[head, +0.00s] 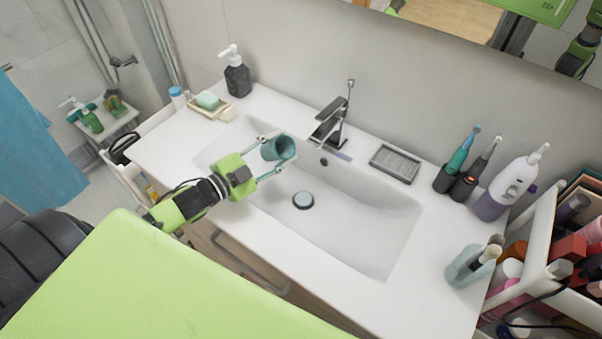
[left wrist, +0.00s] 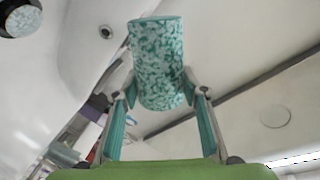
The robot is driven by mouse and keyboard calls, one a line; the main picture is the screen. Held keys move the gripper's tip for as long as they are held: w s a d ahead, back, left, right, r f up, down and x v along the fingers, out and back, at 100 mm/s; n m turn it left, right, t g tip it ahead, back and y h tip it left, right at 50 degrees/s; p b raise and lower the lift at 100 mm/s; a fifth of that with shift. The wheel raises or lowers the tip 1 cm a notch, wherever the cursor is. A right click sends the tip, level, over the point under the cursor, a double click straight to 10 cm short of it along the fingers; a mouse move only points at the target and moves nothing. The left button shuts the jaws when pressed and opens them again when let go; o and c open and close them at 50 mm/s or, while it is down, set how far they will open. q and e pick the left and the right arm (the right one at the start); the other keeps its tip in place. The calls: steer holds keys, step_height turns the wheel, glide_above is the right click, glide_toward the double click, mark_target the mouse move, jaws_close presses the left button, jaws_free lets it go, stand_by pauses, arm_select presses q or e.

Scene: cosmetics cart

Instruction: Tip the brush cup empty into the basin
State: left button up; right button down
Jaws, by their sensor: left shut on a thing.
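My left gripper (head: 282,151) is shut on a teal cup (head: 275,148) and holds it above the back left part of the white basin (head: 375,220). The cup is tilted well over, and its dark open mouth shows in the head view. In the left wrist view the speckled teal cup (left wrist: 157,65) sits between the two fingers of the left gripper (left wrist: 157,100). I see no brush in the cup, but its inside is only partly visible. My right gripper is not in view.
The faucet (head: 329,127) stands behind the basin, right of the cup. A small purple-grey item (head: 337,155) lies near the basin's back edge. A grey soap tray (head: 395,163), toothbrushes and a pale cup with items (head: 465,268) are at right. The basin's middle is clear around the drain (head: 303,200).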

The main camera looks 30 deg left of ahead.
arm_select(q)
steer(key=a+r+n, duration=0.1)
steer(key=n, duration=0.1)
steer(key=w+a+r+n+p, duration=0.1)
steer(key=a+n, duration=0.1)
steer(key=a+r+n+p, duration=0.1)
steer(key=a+n, duration=0.1)
steer(key=shift+w+r+t+h, duration=0.15)
steer(key=shift+r+t+h, duration=0.15)
steer(key=shift+r+h, duration=0.1)
steer(key=shift+w+a+r+n, duration=0.1)
steer(key=shift+a+r+n, duration=0.15)
steer(key=shift+n, duration=0.35)
steer(key=shift+w+a+r+n, duration=0.1)
steer(key=shift+a+n, duration=0.25)
steer(key=shift+n, duration=0.25)
